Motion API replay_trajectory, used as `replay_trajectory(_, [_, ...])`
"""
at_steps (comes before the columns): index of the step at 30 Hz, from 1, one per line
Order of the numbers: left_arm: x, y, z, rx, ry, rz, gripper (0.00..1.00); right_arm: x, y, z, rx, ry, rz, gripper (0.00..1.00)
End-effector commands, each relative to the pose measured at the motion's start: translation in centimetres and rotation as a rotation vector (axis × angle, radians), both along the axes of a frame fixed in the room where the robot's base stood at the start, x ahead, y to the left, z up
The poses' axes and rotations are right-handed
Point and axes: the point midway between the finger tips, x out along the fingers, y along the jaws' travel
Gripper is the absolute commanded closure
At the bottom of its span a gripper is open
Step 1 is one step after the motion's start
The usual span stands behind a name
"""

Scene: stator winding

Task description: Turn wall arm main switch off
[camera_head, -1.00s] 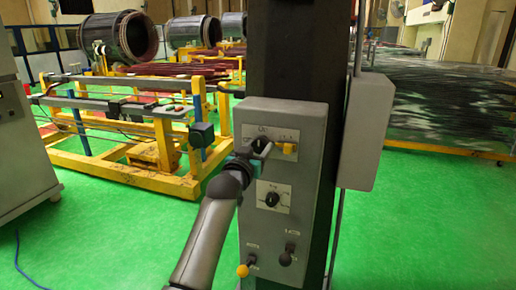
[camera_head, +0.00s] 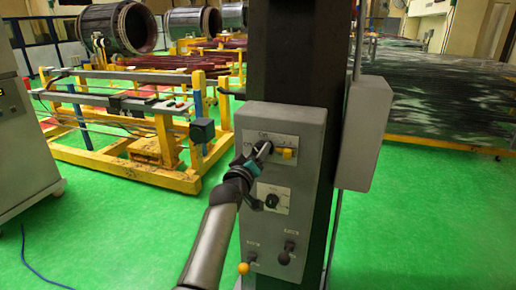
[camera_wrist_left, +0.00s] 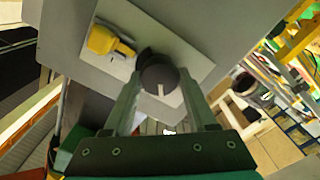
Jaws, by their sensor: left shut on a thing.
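The grey control box (camera_head: 308,180) is mounted on a dark column. My left gripper (camera_head: 264,148) is at the box's upper plate, left of a yellow switch (camera_head: 287,153). In the left wrist view its fingers are shut on a round black knob (camera_wrist_left: 160,76) with a white mark. That knob is mostly hidden behind the fingers in the head view. The yellow switch also shows in the left wrist view (camera_wrist_left: 106,42), beside the knob on the same pale plate. My right gripper is not in view.
Below on the box are another black knob (camera_head: 272,200), a black lever (camera_head: 286,258) and a yellow-ended lever (camera_head: 243,268). A grey side box (camera_head: 362,135) stands right of the column. A yellow frame (camera_head: 160,150) stands behind on the left. Green floor is clear at right.

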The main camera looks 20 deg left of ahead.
Motion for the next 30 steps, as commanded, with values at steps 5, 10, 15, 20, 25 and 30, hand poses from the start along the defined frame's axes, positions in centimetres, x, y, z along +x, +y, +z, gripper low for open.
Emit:
replay_trajectory(5, [0.0,0.0,0.1,-0.173,0.007,0.000,0.98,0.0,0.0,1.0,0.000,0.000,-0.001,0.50])
replay_trajectory(10, [0.0,0.0,0.0,-0.334,0.013,0.000,0.98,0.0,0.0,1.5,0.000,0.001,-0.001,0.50])
replay_trajectory(15, [0.0,0.0,0.0,-0.493,0.017,0.001,0.98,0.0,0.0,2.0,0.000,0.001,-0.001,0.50])
replay_trajectory(20, [0.0,0.1,-0.1,-0.631,0.022,0.001,0.98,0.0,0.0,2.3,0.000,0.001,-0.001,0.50])
replay_trajectory(25, [0.0,0.0,-0.1,-0.750,0.025,0.000,0.98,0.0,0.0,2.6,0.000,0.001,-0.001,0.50])
replay_trajectory(30, [0.0,0.1,-0.2,-0.836,0.029,0.001,0.98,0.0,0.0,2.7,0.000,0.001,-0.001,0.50])
